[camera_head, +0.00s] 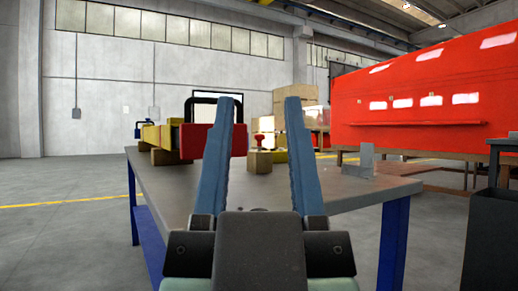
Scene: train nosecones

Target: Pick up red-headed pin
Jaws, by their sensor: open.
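My gripper (257,112) is in the foreground, its two blue fingers apart with nothing between them. Between the fingers, farther off on the table, a small red-headed pin (259,138) stands upright on a wooden block (260,161). Only its red head and a short piece below show. The pin is well beyond the fingertips, and nothing touches it. The grey table top (170,185) has blue legs and is partly hidden by my gripper.
A red and yellow device with a black handle (214,99) lies on wooden blocks at the table's left. A grey metal bracket (366,160) stands at the right. A large red train nosecone (425,95) is behind. A dark bin (490,240) stands at far right.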

